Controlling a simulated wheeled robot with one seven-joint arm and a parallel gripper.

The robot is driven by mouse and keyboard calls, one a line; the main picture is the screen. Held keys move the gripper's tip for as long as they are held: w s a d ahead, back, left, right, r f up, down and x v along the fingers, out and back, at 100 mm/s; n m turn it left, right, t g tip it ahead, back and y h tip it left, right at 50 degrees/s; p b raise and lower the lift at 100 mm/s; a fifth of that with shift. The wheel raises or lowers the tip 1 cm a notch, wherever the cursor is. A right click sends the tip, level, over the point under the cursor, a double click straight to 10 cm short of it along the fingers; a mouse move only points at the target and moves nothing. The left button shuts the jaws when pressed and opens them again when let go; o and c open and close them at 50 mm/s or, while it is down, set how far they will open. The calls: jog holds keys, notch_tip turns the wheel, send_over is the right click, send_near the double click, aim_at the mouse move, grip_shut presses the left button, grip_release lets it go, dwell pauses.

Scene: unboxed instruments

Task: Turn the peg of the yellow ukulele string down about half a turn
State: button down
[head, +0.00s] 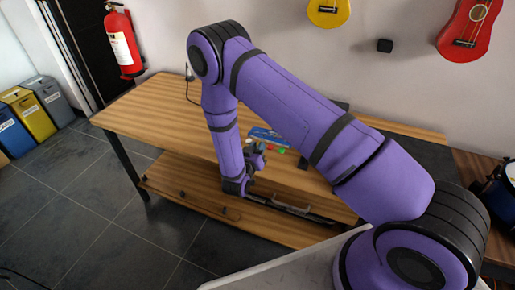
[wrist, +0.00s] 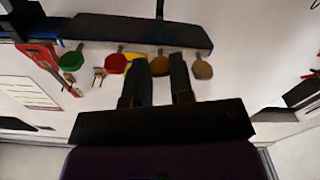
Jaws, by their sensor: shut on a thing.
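In the wrist view a dark bar (wrist: 140,30) crosses the top with a row of round pegs under it. A green peg (wrist: 71,61) and a red peg (wrist: 115,63) are left of my gripper (wrist: 160,66), and an ochre-brown peg (wrist: 202,69) is just right of it. My gripper's two dark fingers are close together, shut on a peg in the row between the red and ochre ones. In the head view a blue headpiece (head: 268,137) shows beside my wrist, partly hidden by my arm.
The headpiece is above a wooden bench (head: 150,112) with a lower shelf (head: 190,197). A yellow ukulele (head: 328,12) and a red ukulele (head: 470,28) hang on the wall. A fire extinguisher (head: 123,45) hangs at the left. The bench's left part is clear.

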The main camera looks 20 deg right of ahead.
jog(key=shift+m, duration=1.6)
jog(key=c, duration=1.3)
grip_release()
jog(key=shift+o, duration=0.2)
